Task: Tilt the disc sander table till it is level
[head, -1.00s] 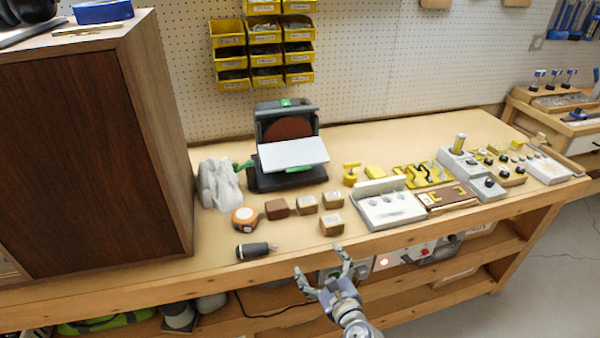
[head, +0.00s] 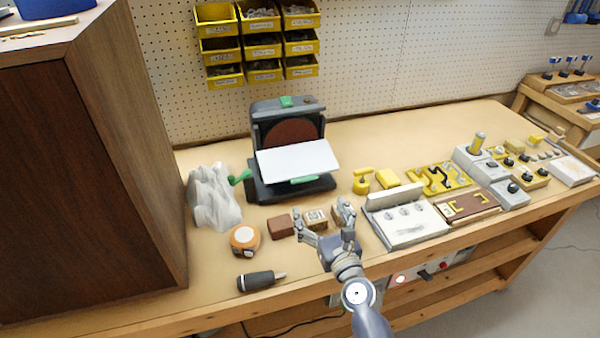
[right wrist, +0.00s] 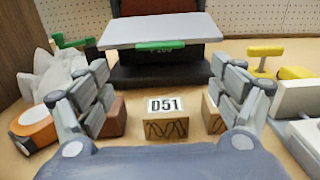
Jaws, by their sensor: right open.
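The disc sander (head: 290,150) stands at the back of the bench, with a reddish-brown disc (head: 292,131). Its pale table (head: 297,160) slopes down toward the front in the head view. A green handle (head: 304,180) is at the table's front edge; it also shows in the right wrist view (right wrist: 160,46). A green lever (head: 240,177) sticks out at the sander's left side. My right gripper (head: 324,216) is open, in front of the sander and over small wooden blocks, not touching the table. In the right wrist view its fingers (right wrist: 165,95) are spread wide. My left gripper is not in view.
Wooden blocks (right wrist: 166,128) lie between and under my right fingers. A tape measure (head: 244,238), a dark-handled tool (head: 260,281) and a crumpled grey-white thing (head: 213,197) lie to the left. A white fixture (head: 408,222) and yellow parts stand right. A tall brown cabinet (head: 90,150) bounds the left.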

